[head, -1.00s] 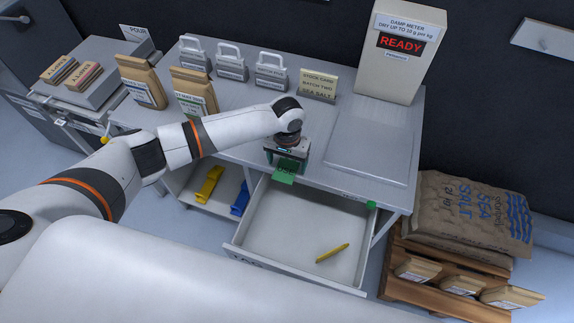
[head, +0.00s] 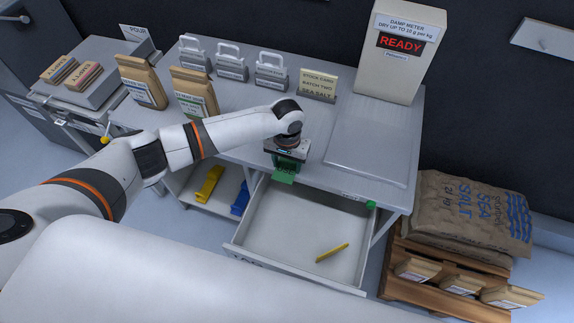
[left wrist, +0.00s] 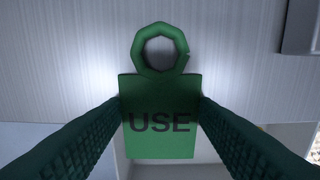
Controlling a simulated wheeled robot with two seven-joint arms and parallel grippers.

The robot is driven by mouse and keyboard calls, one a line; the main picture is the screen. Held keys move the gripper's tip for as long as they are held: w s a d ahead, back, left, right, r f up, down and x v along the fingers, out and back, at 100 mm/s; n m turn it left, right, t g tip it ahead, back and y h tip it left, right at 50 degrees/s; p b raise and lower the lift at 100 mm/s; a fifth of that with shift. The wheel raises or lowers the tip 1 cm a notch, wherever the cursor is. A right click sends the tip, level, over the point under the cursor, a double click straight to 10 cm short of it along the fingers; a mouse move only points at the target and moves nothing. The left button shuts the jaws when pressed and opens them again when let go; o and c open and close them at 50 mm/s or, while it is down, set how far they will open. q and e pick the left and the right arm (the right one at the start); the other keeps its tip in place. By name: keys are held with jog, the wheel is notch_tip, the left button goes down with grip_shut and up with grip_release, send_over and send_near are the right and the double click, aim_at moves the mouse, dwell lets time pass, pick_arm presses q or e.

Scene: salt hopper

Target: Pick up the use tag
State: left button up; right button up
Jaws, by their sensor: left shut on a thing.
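The green use tag (left wrist: 158,125) has a ring at its top and the word USE on it. It sits between the two fingers of my left gripper (left wrist: 160,110), which is shut on its sides. In the head view the left gripper (head: 286,163) is over the front edge of the bench, above the open drawer, and the tag (head: 284,178) shows just below it. My right gripper is in neither view.
The open drawer (head: 262,262) holds a yellow marker (head: 332,253). Paper bags (head: 193,92), grey weights (head: 271,72) and a stock card (head: 317,86) stand on the bench. A damp meter (head: 398,60) reads READY. Salt sacks (head: 470,215) lie on a pallet at right.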

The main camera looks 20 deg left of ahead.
aim_at(287, 167)
pick_arm(q)
notch_tip(287, 167, up, 10)
jog(key=b, duration=0.1)
dwell(0.4)
dwell(0.5)
